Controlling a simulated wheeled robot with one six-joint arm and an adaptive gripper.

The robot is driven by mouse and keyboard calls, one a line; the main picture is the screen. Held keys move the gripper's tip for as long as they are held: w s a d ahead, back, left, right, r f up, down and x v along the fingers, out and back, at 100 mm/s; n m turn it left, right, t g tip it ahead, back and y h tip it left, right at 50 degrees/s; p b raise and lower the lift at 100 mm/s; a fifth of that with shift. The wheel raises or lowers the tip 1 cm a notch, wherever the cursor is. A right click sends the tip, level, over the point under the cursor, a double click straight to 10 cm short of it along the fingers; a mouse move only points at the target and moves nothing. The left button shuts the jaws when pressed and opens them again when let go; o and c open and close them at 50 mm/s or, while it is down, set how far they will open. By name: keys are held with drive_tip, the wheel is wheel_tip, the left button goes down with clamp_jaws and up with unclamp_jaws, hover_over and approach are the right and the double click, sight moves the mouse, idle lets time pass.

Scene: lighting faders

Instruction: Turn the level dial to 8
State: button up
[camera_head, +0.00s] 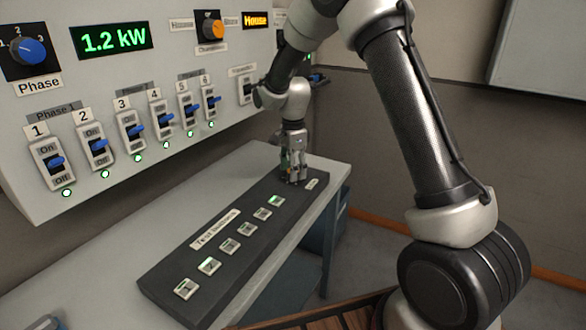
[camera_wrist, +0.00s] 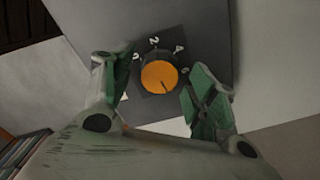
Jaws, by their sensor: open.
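The level dial (camera_wrist: 159,76) is an orange round knob on a dark plate in the wrist view. The figures 0, 2, 4 and 6 show around its upper side. A dark pointer mark on the knob faces the bottom of the picture, past the 6; any figure there is not readable. My gripper (camera_wrist: 160,78) is open, with one green finger on each side of the knob and apparent gaps to both. In the head view my gripper (camera_head: 293,168) points down at the far end of the dark board (camera_head: 165,277), hiding the dial.
The board carries several small square buttons (camera_head: 230,245) and a label (camera_head: 214,229). The grey bench (camera_head: 110,292) is mostly clear.

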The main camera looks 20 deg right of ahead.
wheel_tip(320, 180, up, 12)
idle(0.6)
